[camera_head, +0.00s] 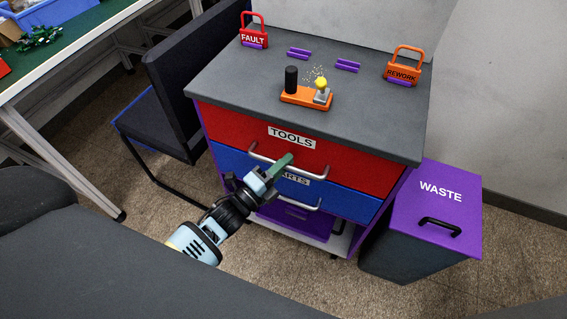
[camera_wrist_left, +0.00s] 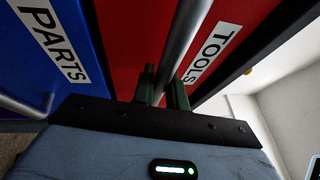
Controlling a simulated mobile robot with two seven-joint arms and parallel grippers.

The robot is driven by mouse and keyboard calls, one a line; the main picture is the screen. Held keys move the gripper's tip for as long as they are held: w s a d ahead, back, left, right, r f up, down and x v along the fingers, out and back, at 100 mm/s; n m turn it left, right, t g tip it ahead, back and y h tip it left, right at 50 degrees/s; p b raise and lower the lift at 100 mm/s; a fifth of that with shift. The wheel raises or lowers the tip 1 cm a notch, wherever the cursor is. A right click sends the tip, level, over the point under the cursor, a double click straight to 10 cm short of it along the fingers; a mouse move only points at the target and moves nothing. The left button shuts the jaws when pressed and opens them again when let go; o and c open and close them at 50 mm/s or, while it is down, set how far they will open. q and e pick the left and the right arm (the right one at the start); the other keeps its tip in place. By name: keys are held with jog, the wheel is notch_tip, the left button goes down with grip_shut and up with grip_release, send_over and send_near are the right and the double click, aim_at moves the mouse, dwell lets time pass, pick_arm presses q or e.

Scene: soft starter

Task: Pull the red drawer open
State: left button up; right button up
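The red drawer (camera_head: 340,162), labelled TOOLS, is the upper drawer of a grey-topped cabinet and looks closed. Its silver bar handle (camera_head: 318,175) runs across the front below the label. My left gripper (camera_head: 285,160) reaches up to the left-middle part of this handle. In the left wrist view the handle bar (camera_wrist_left: 187,30) runs between the two dark green fingers (camera_wrist_left: 165,85), which sit close on either side; the gripper looks shut on it. The finger contact itself is partly hidden. My right gripper is not in view.
The blue PARTS drawer (camera_head: 240,168) with its own handle is directly below. A purple-lidded WASTE bin (camera_head: 437,205) stands right of the cabinet, a dark chair (camera_head: 165,110) left. Padlock-shaped FAULT (camera_head: 253,38) and REWORK (camera_head: 404,72) signs and an orange-based device (camera_head: 305,98) stand on top.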

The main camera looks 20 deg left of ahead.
pick_arm(q)
grip_shut()
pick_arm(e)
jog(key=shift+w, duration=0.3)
pick_arm(q)
jog(key=shift+s, duration=0.1)
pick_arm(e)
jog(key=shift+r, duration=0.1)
pick_arm(q)
jog(key=shift+s, duration=0.3)
jog(key=s+p, duration=0.3)
jog(key=s, duration=2)
jog(key=shift+s+a, duration=0.3)
jog(key=shift+a, duration=0.1)
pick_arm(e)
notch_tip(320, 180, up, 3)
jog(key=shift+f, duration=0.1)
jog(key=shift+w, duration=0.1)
pick_arm(q)
jog(key=o, duration=0.7)
grip_release()
jog(key=shift+c, duration=0.2)
